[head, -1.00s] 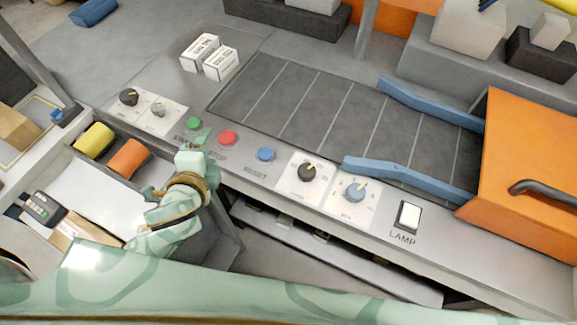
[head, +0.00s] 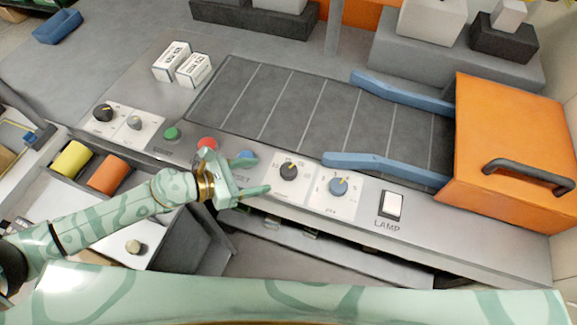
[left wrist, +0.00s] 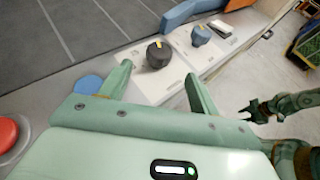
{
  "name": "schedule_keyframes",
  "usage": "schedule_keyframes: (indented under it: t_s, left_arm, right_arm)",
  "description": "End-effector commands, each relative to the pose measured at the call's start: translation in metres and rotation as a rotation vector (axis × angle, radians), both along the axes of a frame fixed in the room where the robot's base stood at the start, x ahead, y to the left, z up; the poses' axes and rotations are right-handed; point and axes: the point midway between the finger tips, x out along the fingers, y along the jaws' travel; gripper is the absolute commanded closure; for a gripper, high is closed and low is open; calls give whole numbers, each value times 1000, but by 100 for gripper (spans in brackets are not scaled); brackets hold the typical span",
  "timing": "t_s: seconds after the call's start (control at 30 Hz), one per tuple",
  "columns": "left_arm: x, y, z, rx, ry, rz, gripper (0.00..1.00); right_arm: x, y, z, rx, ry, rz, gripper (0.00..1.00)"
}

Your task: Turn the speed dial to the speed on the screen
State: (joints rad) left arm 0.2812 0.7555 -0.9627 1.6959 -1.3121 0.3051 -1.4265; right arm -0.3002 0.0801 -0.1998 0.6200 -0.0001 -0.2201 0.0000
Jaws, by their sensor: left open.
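A black dial with a pale pointer (head: 288,171) sits on a white plate on the console; it also shows in the left wrist view (left wrist: 158,54). A blue-grey dial (head: 338,187) is right of it, also in the left wrist view (left wrist: 201,35). Another black dial (head: 103,112) and a small grey dial (head: 134,122) are at the far left. My right gripper (left wrist: 258,110) appears small at the right.
Green (head: 171,133), red (head: 207,145) and blue (head: 246,157) buttons lie along the console, the blue one close to my left gripper. A lamp switch (head: 390,205) is to the right. Blue rails (head: 375,167) and an orange housing (head: 510,130) flank the dark belt (head: 300,105).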

Motion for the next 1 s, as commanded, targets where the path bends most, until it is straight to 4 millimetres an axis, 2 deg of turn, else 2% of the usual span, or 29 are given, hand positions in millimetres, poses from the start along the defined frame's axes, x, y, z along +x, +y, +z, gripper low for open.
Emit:
schedule_keyframes:
  t_s: [0.03, 0.2, 0.4, 0.57, 0.83, 1.0]
  left_arm:
    - [7, -12, -3, -4, -2, 0, 38]
    - [25, -46, -21, -4, 0, 1, 38]
    - [39, -72, -35, -3, 1, 2, 38]
    - [44, -80, -38, -2, 2, 2, 38]
    - [45, -81, -38, -2, 2, 2, 38]
    - [44, -81, -38, -2, 2, 2, 83]
  right_arm:
    - [0, 0, 2, 0, -1, 0, 64]
    - [0, 0, 0, 0, 0, 0, 64]
    - [-1, 0, -5, 1, 1, 0, 64]
    - [-1, 0, -5, 0, 2, 0, 64]
    - [-1, 0, -5, 0, 2, 0, 64]
    - [-1, 0, -5, 0, 2, 0, 64]
